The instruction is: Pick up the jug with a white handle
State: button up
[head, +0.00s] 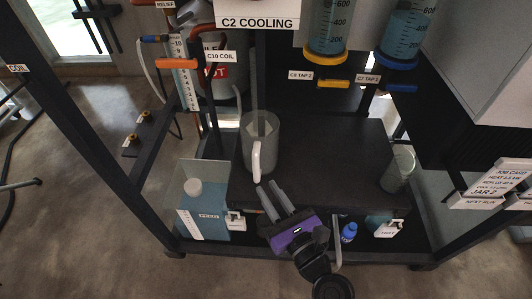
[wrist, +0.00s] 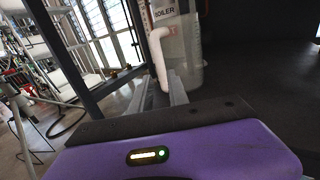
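The jug (head: 262,138) is a translucent grey vessel with a white handle (head: 256,162), upright on the dark shelf top. Its handle faces me. My gripper (head: 268,187), with grey fingers and a purple body, is just in front of the handle's lower end. The fingers are apart. In the wrist view, the handle (wrist: 158,50) lines up with the gap between the fingers (wrist: 160,90), and the jug's clear body (wrist: 185,60) is behind it. I cannot tell whether the handle is between the fingertips or just beyond them. Nothing is visibly gripped.
A clear glass (head: 398,170) stands on the shelf top (head: 325,160) at right. A clear tank (head: 203,205) with blue liquid is at lower left. A blue bottle (head: 349,232) is on the lower shelf. Hanging cylinders with taps and a C2 COOLING sign (head: 258,22) are above.

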aim_at(258, 173)
jog(key=shift+x, duration=3.9)
grip_shut()
